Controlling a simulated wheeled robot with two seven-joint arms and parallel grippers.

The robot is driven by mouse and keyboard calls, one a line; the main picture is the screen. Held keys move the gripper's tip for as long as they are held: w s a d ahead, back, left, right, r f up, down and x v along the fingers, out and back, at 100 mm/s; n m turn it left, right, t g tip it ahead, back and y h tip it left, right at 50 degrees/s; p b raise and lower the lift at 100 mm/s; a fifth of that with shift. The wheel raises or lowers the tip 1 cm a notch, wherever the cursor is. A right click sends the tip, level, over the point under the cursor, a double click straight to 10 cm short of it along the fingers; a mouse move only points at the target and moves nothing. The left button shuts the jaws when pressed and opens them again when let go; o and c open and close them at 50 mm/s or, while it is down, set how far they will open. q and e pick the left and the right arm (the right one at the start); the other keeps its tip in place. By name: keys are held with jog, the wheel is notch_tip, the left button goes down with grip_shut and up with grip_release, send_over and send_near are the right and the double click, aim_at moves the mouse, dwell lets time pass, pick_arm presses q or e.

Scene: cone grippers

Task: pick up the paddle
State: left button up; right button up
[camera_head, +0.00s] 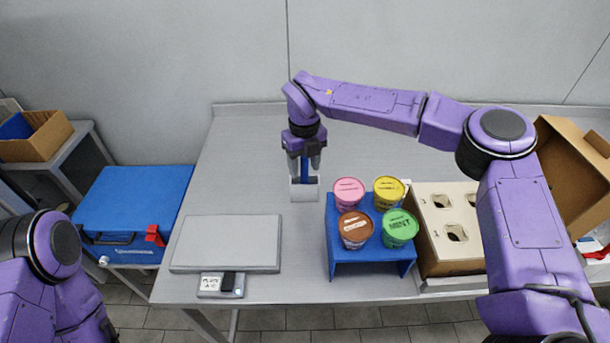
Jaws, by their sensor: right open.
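The paddle's blue handle (305,171) stands upright near the middle of the table. Its lower end meets a small light grey box-like piece (304,193); I cannot tell whether this is a holder or part of the paddle. My right gripper (304,163) points down from above, open, with its fingers on either side of the blue handle. The gripper's body hides the handle's top, and I cannot tell whether the fingers touch it. My left arm shows at the lower left, but its gripper is out of view.
A blue stand (372,268) with several coloured tubs is right of the paddle. Beyond it is a cardboard box with holes (432,225). A grey flat plate scale (226,244) lies front left, a blue cooler (134,207) farther left. The table behind the paddle is clear.

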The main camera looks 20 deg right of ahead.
jog(key=shift+f, duration=0.6)
grip_shut()
jog(key=shift+r, duration=0.1)
